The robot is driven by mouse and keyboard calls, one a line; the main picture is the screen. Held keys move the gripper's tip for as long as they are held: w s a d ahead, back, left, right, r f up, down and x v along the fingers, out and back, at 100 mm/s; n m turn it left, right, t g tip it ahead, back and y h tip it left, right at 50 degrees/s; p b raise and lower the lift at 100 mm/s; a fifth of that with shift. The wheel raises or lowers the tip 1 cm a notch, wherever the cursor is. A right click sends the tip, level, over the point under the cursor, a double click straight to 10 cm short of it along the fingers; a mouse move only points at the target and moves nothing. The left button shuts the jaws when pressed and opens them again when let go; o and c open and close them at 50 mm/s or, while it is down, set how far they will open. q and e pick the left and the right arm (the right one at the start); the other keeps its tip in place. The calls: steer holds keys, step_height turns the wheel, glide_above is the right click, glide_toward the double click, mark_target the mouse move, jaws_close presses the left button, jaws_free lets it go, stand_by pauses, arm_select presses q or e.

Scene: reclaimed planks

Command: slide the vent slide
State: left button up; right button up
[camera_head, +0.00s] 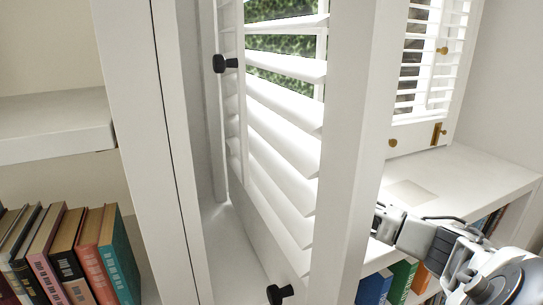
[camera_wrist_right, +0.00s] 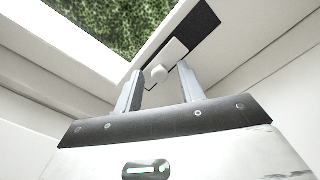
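The vent slide (camera_wrist_right: 174,53) shows in the right wrist view as a small white plate with a round white knob (camera_wrist_right: 158,74), set over a dark slot (camera_wrist_right: 196,28) in a white frame. My right gripper (camera_wrist_right: 160,70) is open, its two fingers apart with the knob in the gap at their tips. I cannot tell whether either finger touches it. In the head view my right gripper (camera_head: 378,216) comes in from the right, its front end partly hidden behind a white post. The vent slide is hidden there. My left gripper is in neither view.
A louvred shutter panel (camera_head: 282,120) with black knobs stands open in the middle. The white post (camera_head: 350,130) stands beside my right gripper. Another shutter (camera_head: 425,75) with brass fittings is at the right, above a white ledge (camera_head: 470,185). Books (camera_head: 62,250) fill the left shelf.

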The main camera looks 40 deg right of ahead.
jaws_close()
steer(key=d, duration=0.2)
steer(key=s+d, duration=0.1)
steer(key=d, duration=0.1)
steer(key=shift+s+f, duration=0.1)
steer(key=shift+s, duration=0.1)
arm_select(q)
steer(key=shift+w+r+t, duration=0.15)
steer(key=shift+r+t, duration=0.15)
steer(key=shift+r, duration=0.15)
arm_select(e)
steer(key=shift+d, duration=0.15)
steer(key=shift+o, duration=0.3)
jaws_free()
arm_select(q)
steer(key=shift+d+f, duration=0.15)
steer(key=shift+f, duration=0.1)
arm_select(e)
steer(key=shift+s, duration=0.15)
